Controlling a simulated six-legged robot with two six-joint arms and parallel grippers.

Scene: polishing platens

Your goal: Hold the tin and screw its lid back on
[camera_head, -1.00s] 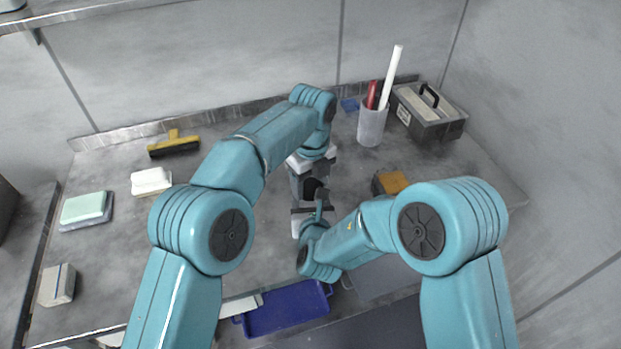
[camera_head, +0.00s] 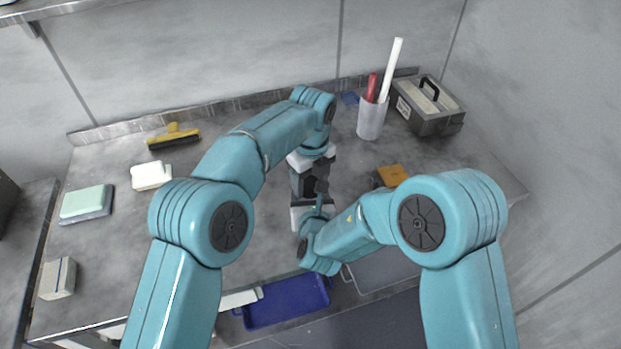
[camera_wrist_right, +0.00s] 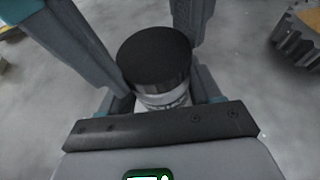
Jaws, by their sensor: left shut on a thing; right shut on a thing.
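The tin (camera_wrist_right: 166,98) stands upright in the right wrist view, its pale metal side showing below a round black lid (camera_wrist_right: 153,58). The lid sits over the tin's top and looks level; its thread is hidden. My left gripper (camera_head: 310,186) comes down from above, its grey fingers flanking the lid and shut on it. My right gripper (camera_wrist_right: 162,108) reaches in from the near side, low down, and is shut on the tin's body. In the head view the arms mostly hide the tin.
A blue tray (camera_head: 287,303) is at the front. A yellow squeegee (camera_head: 174,137) and pads lie left. Bench between is clear.

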